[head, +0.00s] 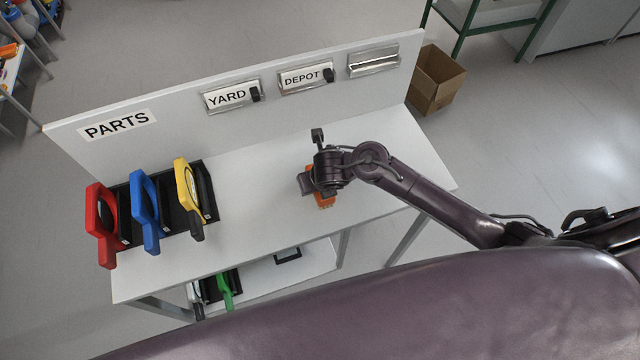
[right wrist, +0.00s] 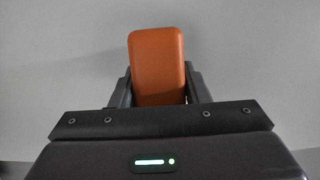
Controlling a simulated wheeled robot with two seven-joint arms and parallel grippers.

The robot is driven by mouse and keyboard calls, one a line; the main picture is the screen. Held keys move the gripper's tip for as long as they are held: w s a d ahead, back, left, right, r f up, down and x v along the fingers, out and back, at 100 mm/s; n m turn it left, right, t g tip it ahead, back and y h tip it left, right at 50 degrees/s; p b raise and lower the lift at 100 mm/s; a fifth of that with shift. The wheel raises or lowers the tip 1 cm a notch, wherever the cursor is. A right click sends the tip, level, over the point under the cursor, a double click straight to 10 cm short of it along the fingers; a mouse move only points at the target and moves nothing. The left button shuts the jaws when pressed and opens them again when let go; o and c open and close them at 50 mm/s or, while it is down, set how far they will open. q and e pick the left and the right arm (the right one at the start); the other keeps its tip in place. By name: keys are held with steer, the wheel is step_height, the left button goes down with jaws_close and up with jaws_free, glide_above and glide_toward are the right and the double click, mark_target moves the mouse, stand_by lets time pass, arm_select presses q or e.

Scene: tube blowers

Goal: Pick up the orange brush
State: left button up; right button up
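The orange brush (head: 325,201) is at the right part of the white table, mostly hidden under my right gripper (head: 312,185) in the head view. In the right wrist view the brush's smooth orange body (right wrist: 157,65) stands between the two dark fingers of my right gripper (right wrist: 160,88). The fingers lie close along both sides of the brush, with no clear gap. I cannot tell whether the brush touches the table. My left gripper is not in view.
The white table (head: 260,200) has a back panel with a PARTS label (head: 117,124) and YARD and DEPOT plates. Red (head: 103,215), blue (head: 146,205) and yellow (head: 190,195) tools stand in a black rack at left. The table's middle is clear. A cardboard box (head: 436,80) stands behind.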

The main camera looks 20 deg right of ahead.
steer(key=c, duration=0.5)
step_height(320, 180, up, 10)
steer(key=p, duration=0.4)
steer(key=shift+r, duration=0.2)
steer(key=o, duration=0.5)
steer(key=shift+c, duration=0.2)
steer(key=c, duration=0.3)
steer(key=shift+f, duration=0.1)
